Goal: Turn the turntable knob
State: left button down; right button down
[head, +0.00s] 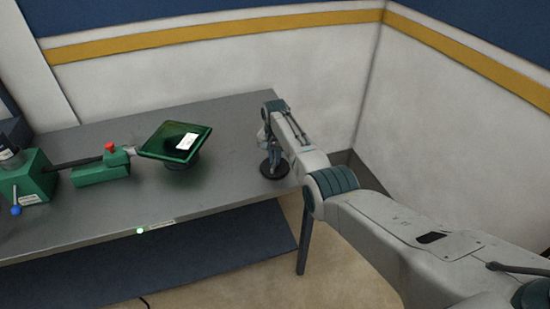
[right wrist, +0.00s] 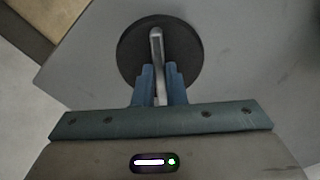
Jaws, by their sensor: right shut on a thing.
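The turntable knob is a round black disc (head: 274,170) near the right end of the grey table. In the right wrist view the disc (right wrist: 185,75) carries a grey metal handle (right wrist: 156,48) that stands up from it. My right gripper (right wrist: 159,85) is shut on this handle, with a blue finger on each side of it. In the head view my right gripper (head: 266,143) is over the disc and partly hides it. My left gripper is not in view.
A green tilted tray (head: 168,143) on a dark round base stands left of the knob. Further left are a green block with a red button (head: 110,147) and a green box with a blue-tipped lever (head: 28,180). The table's front edge and right corner are near the disc.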

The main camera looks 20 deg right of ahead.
jog(key=shift+n, duration=0.3)
jog(key=n, duration=0.3)
jog(key=shift+r+p, duration=0.1)
jog(key=shift+p, duration=0.3)
jog(key=n, duration=0.5)
jog(key=shift+p, duration=0.3)
jog(key=n, duration=0.4)
jog(key=shift+n, duration=0.3)
jog(key=shift+n+p, duration=0.3)
jog(key=shift+n, duration=1.9)
jog(key=c, duration=1.5)
grip_release()
